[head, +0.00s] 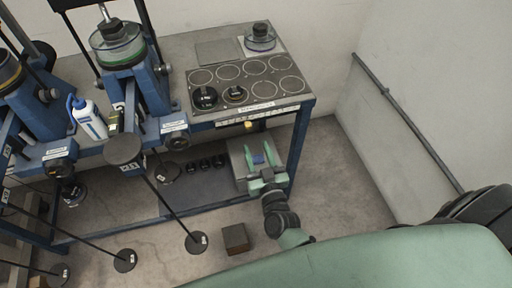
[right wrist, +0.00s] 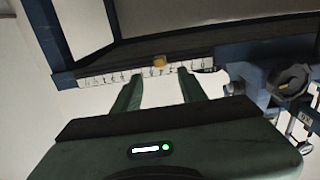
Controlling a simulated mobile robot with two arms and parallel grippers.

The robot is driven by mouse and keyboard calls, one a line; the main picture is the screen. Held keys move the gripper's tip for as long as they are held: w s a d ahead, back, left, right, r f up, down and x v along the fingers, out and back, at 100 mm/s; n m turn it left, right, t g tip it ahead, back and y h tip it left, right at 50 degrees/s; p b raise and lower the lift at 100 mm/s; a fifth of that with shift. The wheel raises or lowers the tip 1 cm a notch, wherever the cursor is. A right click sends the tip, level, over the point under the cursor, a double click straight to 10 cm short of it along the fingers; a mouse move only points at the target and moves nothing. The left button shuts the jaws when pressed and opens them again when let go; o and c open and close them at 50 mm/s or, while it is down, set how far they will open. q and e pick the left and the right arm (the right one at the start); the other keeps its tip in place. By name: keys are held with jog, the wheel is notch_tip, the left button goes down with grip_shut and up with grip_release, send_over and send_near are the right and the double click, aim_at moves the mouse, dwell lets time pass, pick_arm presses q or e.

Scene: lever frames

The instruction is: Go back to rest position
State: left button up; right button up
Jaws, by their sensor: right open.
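My right gripper (head: 257,156) is open and empty in the head view, in front of the right end of the blue-framed bench (head: 306,112). Its two green fingers are apart and point toward the bench's front edge. In the right wrist view the open fingers (right wrist: 157,88) show below a white scale strip (right wrist: 112,76) with a small yellow slider (right wrist: 159,62). The slider also shows in the head view (head: 248,125). Nothing is between the fingers; whether they touch the strip I cannot tell. My left gripper is in neither view.
Blue lever frames (head: 147,88) with long rods ending in dark discs (head: 196,242) stand at left. A plate with ringed places (head: 264,89) holds a few black weights (head: 205,96). A brown block (head: 236,238) lies on the floor. A wall rail (head: 410,125) runs at right; floor between is clear.

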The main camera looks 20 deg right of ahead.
dwell(0.3)
jog(key=s+a+f+n+g+y, duration=0.15)
jog(key=s+f+g, duration=0.5)
jog(key=f, duration=0.85)
jog(key=s+f+n+g+y, duration=0.2)
jog(key=s+f+g, duration=0.1)
jog(key=s+f, duration=0.9)
jog(key=s+d+f+g+h, duration=0.1)
jog(key=s+d+f+g, duration=0.2)
jog(key=s+f, duration=0.4)
jog(key=s+d+f+g+h, duration=0.1)
jog(key=s+d+f+g, duration=0.3)
jog(key=s, duration=1.2)
notch_tip(320, 180, down, 4)
jog(key=shift+s+d+f, duration=0.15)
jog(key=shift+d, duration=0.3)
jog(key=shift+g, duration=0.25)
